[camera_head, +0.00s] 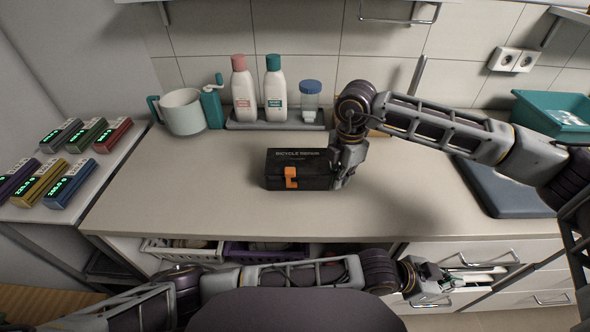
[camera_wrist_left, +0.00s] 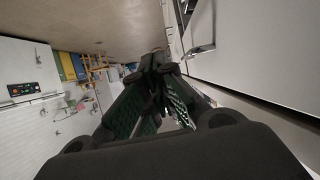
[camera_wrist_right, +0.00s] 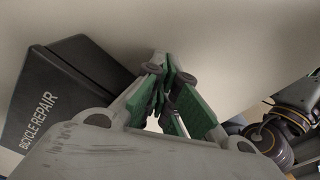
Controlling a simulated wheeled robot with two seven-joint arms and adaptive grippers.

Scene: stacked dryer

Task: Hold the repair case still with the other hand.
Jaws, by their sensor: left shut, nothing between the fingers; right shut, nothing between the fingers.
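The repair case (camera_head: 300,165) is a black closed box with an orange latch and "BICYCLE REPAIR" lettering, upright on the counter. It also shows at the left of the right wrist view (camera_wrist_right: 60,85). My right gripper (camera_head: 339,181) is shut and empty, pointing down beside the case's right side; in the right wrist view its fingertips (camera_wrist_right: 163,66) meet next to the case. I cannot tell whether they touch it. My left gripper (camera_head: 440,283) is low in front of the counter, near an open drawer, away from the case. In the left wrist view its fingertips (camera_wrist_left: 157,62) are closed with nothing between.
Behind the case, a tray (camera_head: 250,126) holds two bottles and a blue-lidded jar. A pitcher (camera_head: 183,112) stands to its left. Several display boxes (camera_head: 70,188) sit on the left surface. The drawer (camera_head: 478,277) is open below. The counter left of the case is clear.

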